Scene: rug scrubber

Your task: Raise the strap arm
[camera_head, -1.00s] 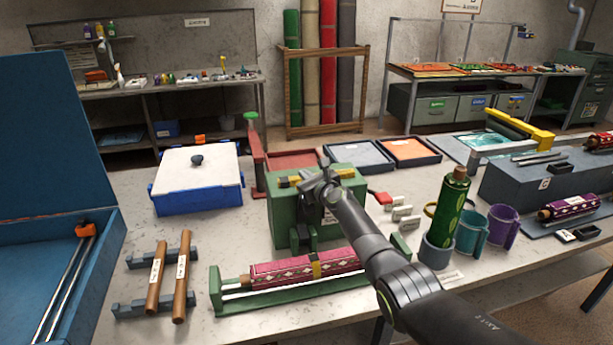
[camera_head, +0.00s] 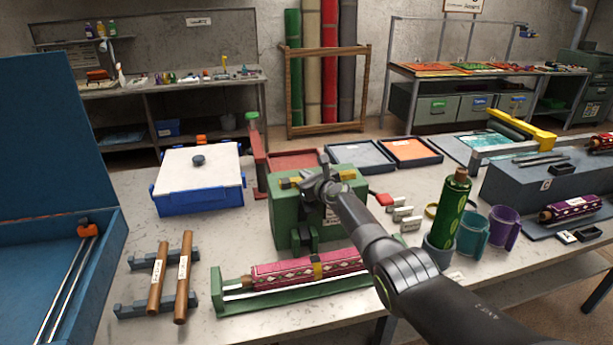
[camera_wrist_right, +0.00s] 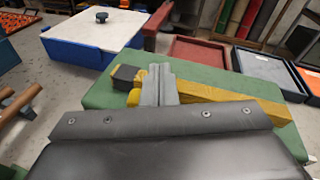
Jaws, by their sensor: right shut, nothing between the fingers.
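A green box-shaped machine (camera_head: 290,218) stands on the table. A yellow bar with a dark end (camera_head: 290,181) lies across its top, and I take it for the strap arm. In the right wrist view the yellow bar (camera_wrist_right: 228,97) runs from left to right over the green top (camera_wrist_right: 110,92), partly hidden behind my gripper. My right gripper (camera_wrist_right: 157,70) has its grey fingers together, with nothing between them. In the head view the right gripper (camera_head: 312,184) is over the machine's top, by the bar. Whether it touches the bar is unclear. My left gripper is not in view.
A pink patterned roll (camera_head: 290,272) lies in a green cradle in front. A blue box with a white lid (camera_head: 199,180) and a red post (camera_head: 259,165) stand behind left. A green bottle (camera_head: 453,215) and mugs stand right.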

